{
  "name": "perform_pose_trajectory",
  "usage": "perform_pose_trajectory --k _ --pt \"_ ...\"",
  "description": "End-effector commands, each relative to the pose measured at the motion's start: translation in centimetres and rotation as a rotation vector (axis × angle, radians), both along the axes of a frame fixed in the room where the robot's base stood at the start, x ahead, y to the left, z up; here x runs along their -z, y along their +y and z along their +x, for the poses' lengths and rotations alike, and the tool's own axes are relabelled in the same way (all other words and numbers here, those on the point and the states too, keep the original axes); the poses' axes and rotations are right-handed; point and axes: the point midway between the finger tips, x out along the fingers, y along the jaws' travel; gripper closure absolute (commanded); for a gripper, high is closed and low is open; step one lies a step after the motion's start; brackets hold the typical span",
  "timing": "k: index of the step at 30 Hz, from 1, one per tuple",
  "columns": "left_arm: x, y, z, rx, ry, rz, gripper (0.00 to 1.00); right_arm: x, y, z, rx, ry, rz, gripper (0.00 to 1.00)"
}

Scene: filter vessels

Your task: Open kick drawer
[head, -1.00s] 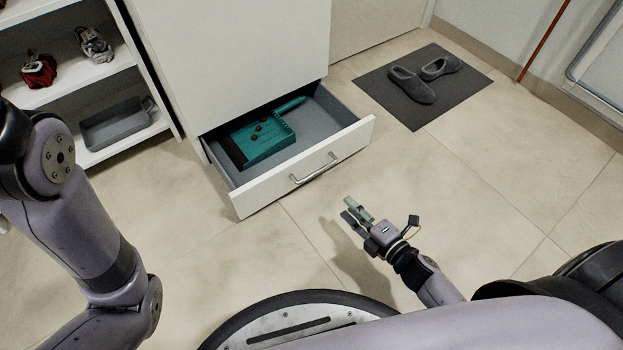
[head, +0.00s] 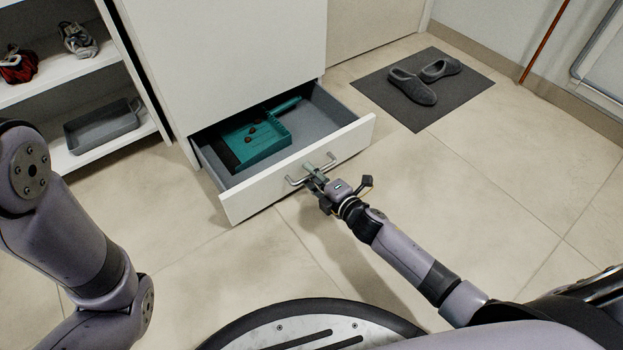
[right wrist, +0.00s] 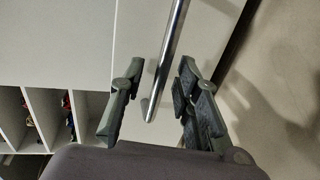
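The kick drawer (head: 243,203) at the bottom of the white cabinet stands pulled out, its grey inside showing. A teal dustpan (head: 262,150) with some small brown bits lies in it. The bar handle (head: 294,183) is on the drawer's front; it also shows as a shiny bar in the right wrist view (right wrist: 168,55). My right gripper (head: 318,171) is at the handle. In the right wrist view its open fingers (right wrist: 160,70) are on either side of the bar, with gaps visible. My left arm shows at the left; its gripper is out of view.
Open shelves (head: 110,155) with a grey tray (head: 103,128) stand at the left. A dark mat (head: 437,112) with grey slippers (head: 412,87) lies at the back right. The tiled floor in front of and right of the drawer is clear.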

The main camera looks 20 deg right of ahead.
Motion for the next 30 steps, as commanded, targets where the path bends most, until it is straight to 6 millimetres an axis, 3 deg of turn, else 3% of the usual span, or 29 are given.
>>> perform_pose_trajectory --k 10,23,30 --pt "0.16 -0.02 -0.01 0.0 0.0 0.001 1.0 0.05 0.14 0.33 0.0 0.001 0.0 0.71" --pt "0.16 -0.01 0.01 0.0 0.0 0.0 1.0 0.05 0.13 0.31 0.0 0.0 0.0 0.99" --pt "0.15 -0.01 0.02 0.0 0.001 0.0 1.0 0.07 0.14 0.3 0.0 0.001 0.0 1.0"
